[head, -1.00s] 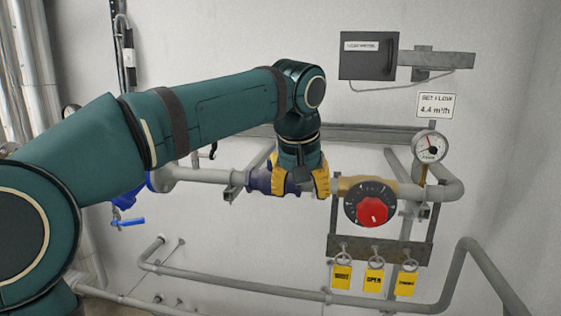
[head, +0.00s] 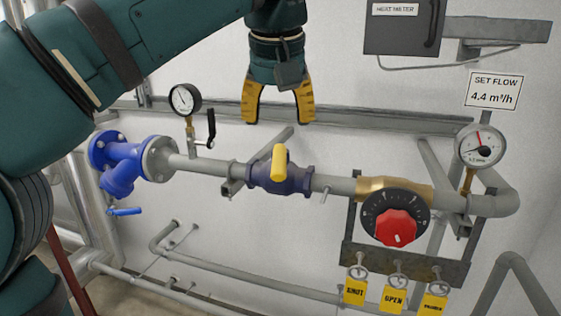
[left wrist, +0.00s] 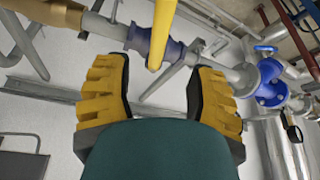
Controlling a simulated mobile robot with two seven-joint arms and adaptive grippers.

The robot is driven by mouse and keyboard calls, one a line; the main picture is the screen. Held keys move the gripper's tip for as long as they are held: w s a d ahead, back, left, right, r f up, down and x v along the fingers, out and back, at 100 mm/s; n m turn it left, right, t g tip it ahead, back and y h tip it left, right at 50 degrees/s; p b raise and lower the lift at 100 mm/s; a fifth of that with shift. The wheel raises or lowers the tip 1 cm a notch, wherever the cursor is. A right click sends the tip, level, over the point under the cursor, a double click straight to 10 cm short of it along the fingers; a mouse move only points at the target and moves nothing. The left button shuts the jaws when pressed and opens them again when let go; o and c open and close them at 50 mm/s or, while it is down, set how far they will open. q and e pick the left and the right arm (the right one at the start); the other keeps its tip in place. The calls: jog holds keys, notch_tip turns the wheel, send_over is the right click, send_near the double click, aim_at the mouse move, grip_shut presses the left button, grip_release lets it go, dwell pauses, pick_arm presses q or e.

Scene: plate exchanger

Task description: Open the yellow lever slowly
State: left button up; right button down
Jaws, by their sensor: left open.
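The yellow lever (head: 279,163) sits on the dark blue valve body (head: 281,180) in the grey pipe, crosswise to the pipe and foreshortened in the head view. In the left wrist view, the lever (left wrist: 162,35) shows as a long yellow bar in front of the valve body. My left gripper (head: 278,121) is open and empty. In the head view its yellow fingers point down, a little above the lever and apart from it. In the left wrist view, the lever appears between and beyond the fingertips (left wrist: 161,75). My right gripper is not in view.
Beside the valve are a red knob (head: 397,228) on a black dial, a flow gauge (head: 480,146) and a left gauge (head: 185,99). A blue strainer (head: 122,164) stands left. Yellow tags (head: 394,298) hang below. A grey rail (head: 370,133) runs behind the pipe.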

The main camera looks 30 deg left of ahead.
aim_at(279, 158)
pick_arm(q)
jog(key=b+x, duration=0.2)
jog(key=x, duration=0.7)
jog(key=shift+w+a+f, duration=0.1)
jog(key=shift+f, duration=0.1)
grip_shut()
